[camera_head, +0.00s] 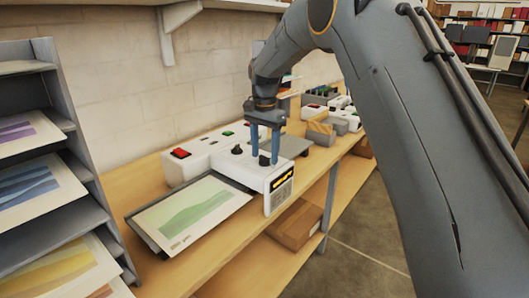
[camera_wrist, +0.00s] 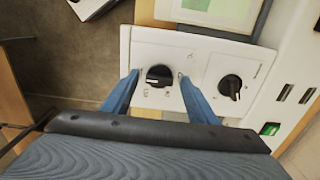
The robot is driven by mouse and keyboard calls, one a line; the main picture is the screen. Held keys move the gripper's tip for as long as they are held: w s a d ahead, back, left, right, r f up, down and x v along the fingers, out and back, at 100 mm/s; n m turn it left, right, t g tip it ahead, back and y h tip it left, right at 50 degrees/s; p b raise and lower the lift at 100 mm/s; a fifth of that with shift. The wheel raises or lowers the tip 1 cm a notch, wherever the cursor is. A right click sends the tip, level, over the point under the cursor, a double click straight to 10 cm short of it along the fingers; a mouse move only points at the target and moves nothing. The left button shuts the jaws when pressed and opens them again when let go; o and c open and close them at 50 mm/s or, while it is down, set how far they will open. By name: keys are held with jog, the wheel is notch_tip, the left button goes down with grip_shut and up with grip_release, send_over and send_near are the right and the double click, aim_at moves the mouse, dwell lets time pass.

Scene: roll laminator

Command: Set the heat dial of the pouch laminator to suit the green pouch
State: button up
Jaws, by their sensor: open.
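The pouch laminator (camera_head: 222,158) is a white box on the wooden bench, with a red switch, a green button and black dials on top. The green pouch (camera_head: 190,213) lies on a tray at its front. Its corner also shows in the wrist view (camera_wrist: 228,12). My gripper (camera_head: 264,160) points down over the laminator's near end. In the wrist view its blue fingers stand apart on either side of one black dial (camera_wrist: 159,76). I cannot tell whether they touch it. A second black dial (camera_wrist: 230,86) sits to the right, outside the fingers. The dial markings are too small to read.
A grey shelf rack (camera_head: 60,150) with coloured sheets stands at the left. More machines (camera_head: 340,110) stand farther along the bench. A cardboard box (camera_head: 296,224) lies on the lower shelf. A wall shelf bracket (camera_head: 168,35) hangs above.

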aim_at(265, 156)
jog(key=shift+r, duration=0.1)
jog(key=shift+r+b, duration=1.25)
jog(key=shift+r, duration=2.55)
jog(key=s+d+f+n, duration=0.2)
jog(key=s+d+f, duration=0.3)
jog(key=s, duration=0.6)
jog(key=s+d+f+n+t, duration=0.1)
jog(key=s+d+f+n, duration=0.2)
jog(key=s+d+f, duration=0.3)
jog(key=s+d+f+n, duration=0.2)
jog(key=s+d+f, duration=0.4)
jog(key=s, duration=1)
jog(key=d, duration=0.3)
jog(key=shift+f+n, duration=0.25)
jog(key=shift+n, duration=0.15)
